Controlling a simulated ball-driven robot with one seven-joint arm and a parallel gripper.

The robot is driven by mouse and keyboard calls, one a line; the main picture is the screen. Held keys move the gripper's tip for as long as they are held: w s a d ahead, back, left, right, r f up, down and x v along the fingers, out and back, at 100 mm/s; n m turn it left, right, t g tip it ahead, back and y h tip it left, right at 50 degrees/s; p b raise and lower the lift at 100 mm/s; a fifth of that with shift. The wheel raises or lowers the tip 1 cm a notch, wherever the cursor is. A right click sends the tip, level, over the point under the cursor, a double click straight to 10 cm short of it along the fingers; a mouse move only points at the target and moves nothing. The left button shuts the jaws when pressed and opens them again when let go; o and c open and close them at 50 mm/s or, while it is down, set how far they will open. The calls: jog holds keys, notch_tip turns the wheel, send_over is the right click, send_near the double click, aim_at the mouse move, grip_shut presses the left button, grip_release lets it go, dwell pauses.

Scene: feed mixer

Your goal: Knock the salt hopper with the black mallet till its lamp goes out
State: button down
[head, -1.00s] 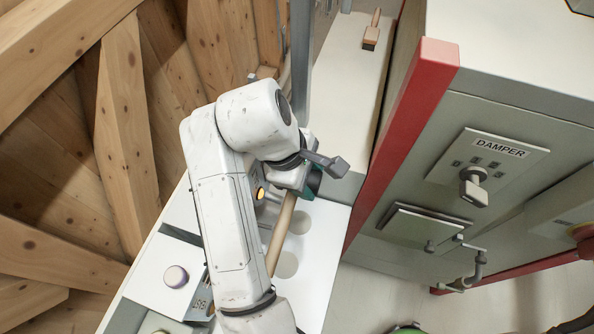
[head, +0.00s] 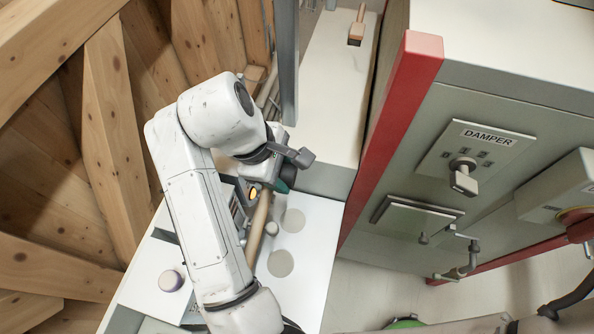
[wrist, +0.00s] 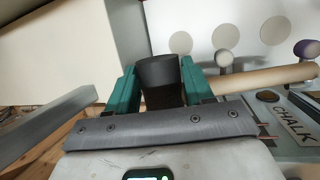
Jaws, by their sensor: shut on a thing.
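My gripper (wrist: 158,85) has green fingers shut on the black head of the black mallet (wrist: 160,72). A tan rod (wrist: 265,78), seemingly its handle, runs out to the right in the wrist view; in the head view the rod (head: 257,228) slants down from my gripper (head: 277,183). An amber lamp (head: 253,192) glows just left of my gripper, on a unit mostly hidden by my arm. I cannot read that unit's label, so I cannot tell whether it is the salt hopper. A panel labelled CHALK (wrist: 290,118) has a dark, unlit lamp (wrist: 267,96).
A red post (head: 392,140) and a grey cabinet with a DAMPER switch (head: 463,177) stand right.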

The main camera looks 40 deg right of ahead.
jog(key=shift+s+d, duration=0.6)
jog(key=shift+s, duration=0.2)
jog(key=shift+s+d, duration=0.55)
jog(key=shift+s, duration=0.25)
jog(key=shift+w+a, duration=0.6)
jog(key=shift+w, duration=0.2)
jog(key=shift+w+a, duration=0.55)
jog(key=shift+w, duration=0.25)
jog(key=s+d, duration=0.4)
jog(key=s, duration=0.1)
jog(key=shift+s, duration=0.35)
